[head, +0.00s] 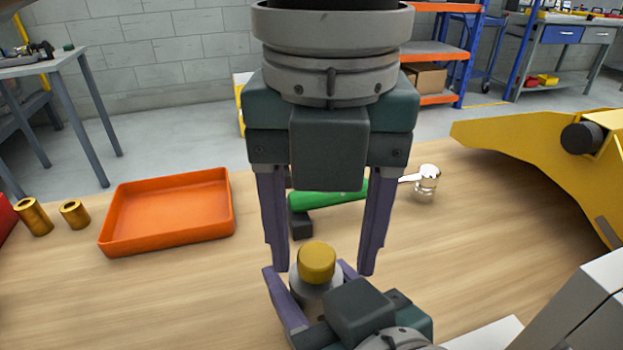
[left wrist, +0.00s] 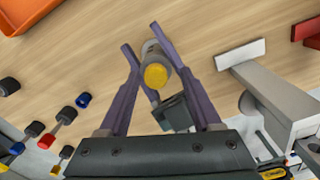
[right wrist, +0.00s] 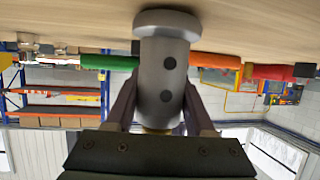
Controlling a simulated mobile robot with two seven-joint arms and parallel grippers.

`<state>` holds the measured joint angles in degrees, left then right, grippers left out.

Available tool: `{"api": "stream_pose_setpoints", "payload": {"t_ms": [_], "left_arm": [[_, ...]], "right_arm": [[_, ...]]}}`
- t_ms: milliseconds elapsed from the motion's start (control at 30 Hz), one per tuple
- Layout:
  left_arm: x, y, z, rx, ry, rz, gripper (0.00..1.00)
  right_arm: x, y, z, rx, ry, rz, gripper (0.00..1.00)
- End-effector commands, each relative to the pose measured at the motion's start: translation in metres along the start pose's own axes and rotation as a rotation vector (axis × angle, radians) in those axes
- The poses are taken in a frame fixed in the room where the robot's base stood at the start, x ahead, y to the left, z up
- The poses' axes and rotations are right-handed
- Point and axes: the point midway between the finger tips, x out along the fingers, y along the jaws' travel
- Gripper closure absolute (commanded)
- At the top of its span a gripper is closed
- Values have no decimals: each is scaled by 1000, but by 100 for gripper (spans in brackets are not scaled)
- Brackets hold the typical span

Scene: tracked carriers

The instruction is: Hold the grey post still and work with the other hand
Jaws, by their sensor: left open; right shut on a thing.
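The grey post (head: 309,292) stands upright on the wooden table, with a yellow cap (head: 317,260) on its top. In the right wrist view the post (right wrist: 163,75) shows a wider foot and two dark holes. My right gripper (head: 307,270) is shut on the post from the side, one finger on each side of it. My left gripper (head: 321,270) points down from above and is open. Its fingers stand apart, either side of the cap. In the left wrist view the cap (left wrist: 156,76) lies between these fingers; whether they touch it I cannot tell.
An orange tray (head: 108,236) lies empty at the left, beside two brass cylinders (head: 34,217). Behind my left gripper lie a green-handled hammer (head: 335,196) and a small dark block (head: 300,223). A yellow arm (head: 540,140) stands at the right. The table between tray and post is clear.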

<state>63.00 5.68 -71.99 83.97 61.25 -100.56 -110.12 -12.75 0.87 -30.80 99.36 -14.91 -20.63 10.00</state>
Motion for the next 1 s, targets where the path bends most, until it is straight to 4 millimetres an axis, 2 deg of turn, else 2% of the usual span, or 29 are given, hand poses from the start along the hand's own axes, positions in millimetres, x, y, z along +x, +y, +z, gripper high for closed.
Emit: {"api": "stream_pose_setpoints", "payload": {"t_ms": [167,433,733,1000], "left_arm": [[0,0,0,-176,2,0,35],[0,0,0,-707,1,0,35],[0,0,0,-994,1,1,35],[0,0,0,-1540,2,0,35]], "right_arm": [[0,0,-2,0,4,0,100],[0,0,-1,0,4,0,100],[0,0,-1,0,4,0,100],[0,0,-1,0,4,0,100]]}}
